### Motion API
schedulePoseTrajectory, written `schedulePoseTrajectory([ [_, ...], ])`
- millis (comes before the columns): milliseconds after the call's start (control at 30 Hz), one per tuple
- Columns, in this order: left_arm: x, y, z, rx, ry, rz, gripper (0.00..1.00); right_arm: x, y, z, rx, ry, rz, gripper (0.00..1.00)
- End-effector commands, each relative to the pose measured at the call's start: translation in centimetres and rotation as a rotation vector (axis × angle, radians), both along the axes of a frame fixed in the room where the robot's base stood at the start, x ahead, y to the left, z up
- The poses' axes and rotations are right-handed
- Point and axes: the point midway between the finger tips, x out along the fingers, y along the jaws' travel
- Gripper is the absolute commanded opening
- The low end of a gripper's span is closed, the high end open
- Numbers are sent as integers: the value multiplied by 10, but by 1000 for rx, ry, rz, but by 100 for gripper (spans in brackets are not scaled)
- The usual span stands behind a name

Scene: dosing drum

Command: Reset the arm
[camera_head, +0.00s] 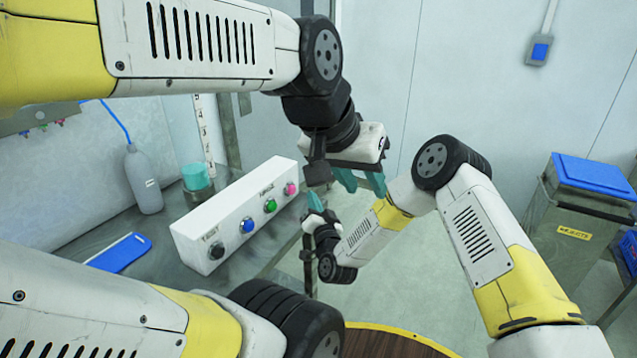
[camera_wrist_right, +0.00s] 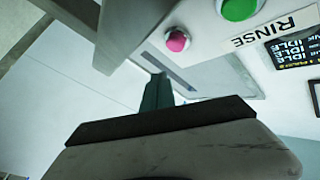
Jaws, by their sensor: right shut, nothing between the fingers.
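My left gripper (camera_head: 361,182) hangs at the end of the arm that crosses the top of the head view from the left. Its two teal fingers are apart, with nothing visible between them. My right gripper (camera_head: 315,202) is just left of and below it, close to the right end of the white control box (camera_head: 235,215). Its teal fingers (camera_wrist_right: 157,92) are together and empty in the right wrist view. The box's pink button (camera_head: 291,189) and green button (camera_head: 270,206) also show in the wrist view, beyond the fingertips. No contact with the box is visible.
A grey bottle (camera_head: 143,180), a teal cup (camera_head: 196,177) and a blue-and-white flat item (camera_head: 120,252) are on the metal bench left of the box. A bin with a blue lid (camera_head: 596,173) stands at right. A brown round surface (camera_head: 395,342) shows at the bottom.

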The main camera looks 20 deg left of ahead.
Motion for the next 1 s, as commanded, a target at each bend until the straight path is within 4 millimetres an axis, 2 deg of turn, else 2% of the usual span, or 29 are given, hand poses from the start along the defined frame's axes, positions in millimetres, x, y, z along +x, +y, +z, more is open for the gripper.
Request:
schedulePoseTrajectory([
  [367,0,0,0,0,0,0,36,1,0,0,-1,-1,0,0],
  [467,0,0,0,0,0,0,36,6,-2,9,-16,-4,5,0],
  [567,0,0,0,0,0,0,36,20,-7,31,-65,-8,19,0],
  [633,0,0,0,0,0,0,36,33,-16,52,-122,-7,34,0],
  [767,0,0,0,0,0,0,36,56,-44,96,-252,6,50,0],
  [867,0,0,0,0,0,0,36,67,-74,125,-355,29,49,0],
  [1000,0,0,0,0,0,0,36,72,-127,165,-491,73,31,0],
])
